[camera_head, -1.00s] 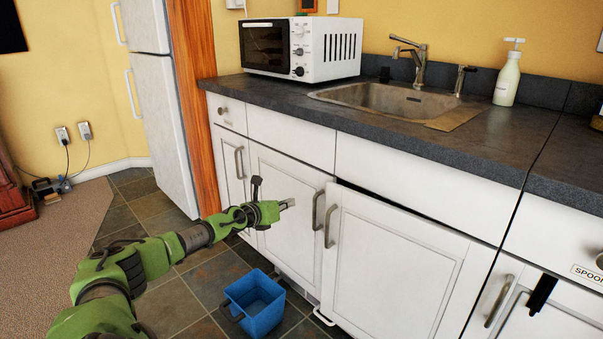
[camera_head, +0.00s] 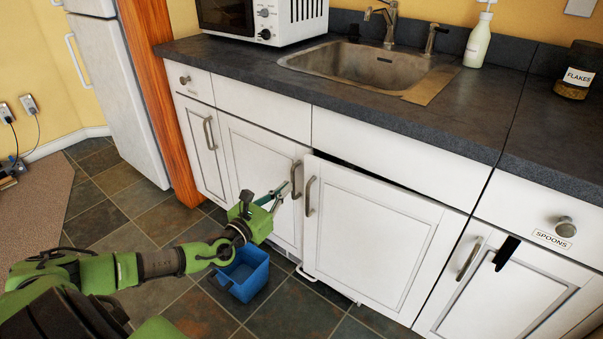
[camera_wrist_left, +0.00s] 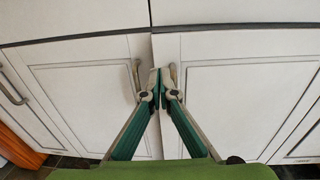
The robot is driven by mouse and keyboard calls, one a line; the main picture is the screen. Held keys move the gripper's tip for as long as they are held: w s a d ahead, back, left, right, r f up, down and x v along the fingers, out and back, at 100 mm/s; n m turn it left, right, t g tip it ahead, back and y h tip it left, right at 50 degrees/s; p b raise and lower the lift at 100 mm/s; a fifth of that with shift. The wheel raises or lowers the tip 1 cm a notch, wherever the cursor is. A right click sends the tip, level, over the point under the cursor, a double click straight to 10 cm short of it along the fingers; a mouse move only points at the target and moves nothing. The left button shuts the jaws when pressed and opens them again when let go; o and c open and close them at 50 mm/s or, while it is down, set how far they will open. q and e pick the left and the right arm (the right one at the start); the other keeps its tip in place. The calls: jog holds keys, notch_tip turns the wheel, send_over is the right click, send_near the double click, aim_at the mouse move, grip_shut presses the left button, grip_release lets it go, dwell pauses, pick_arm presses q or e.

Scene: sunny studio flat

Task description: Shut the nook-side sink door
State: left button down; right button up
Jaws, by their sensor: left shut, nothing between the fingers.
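Two white sink doors hang side by side below the sink. The right sink door (camera_head: 375,235) stands slightly ajar, with a dark gap along its top edge and its handle (camera_head: 310,196) at its left side. The left sink door (camera_head: 258,165) looks flush, with its handle (camera_head: 296,180) at its right side. My left gripper (camera_head: 284,190) is shut and empty in front of the seam between the doors, close to both handles. In the left wrist view its fingertips (camera_wrist_left: 160,80) meet between the handles; contact with a door cannot be told. My right gripper is not in view.
A blue bin (camera_head: 238,278) stands on the tiled floor below my left gripper. The dark counter (camera_head: 470,115) overhangs the cabinets and holds the sink (camera_head: 300,62) and a microwave (camera_head: 262,20). A black strip (camera_head: 507,253) hangs on the cabinet door at right.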

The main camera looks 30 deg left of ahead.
aim_at(308, 167)
pick_arm(q)
jog(key=w+b, duration=0.1)
jog(key=w, duration=0.7)
jog(key=shift+w, duration=0.7)
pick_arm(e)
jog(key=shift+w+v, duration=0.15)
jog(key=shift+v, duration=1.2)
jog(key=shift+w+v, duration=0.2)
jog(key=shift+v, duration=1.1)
pick_arm(q)
jog(key=shift+a, duration=0.1)
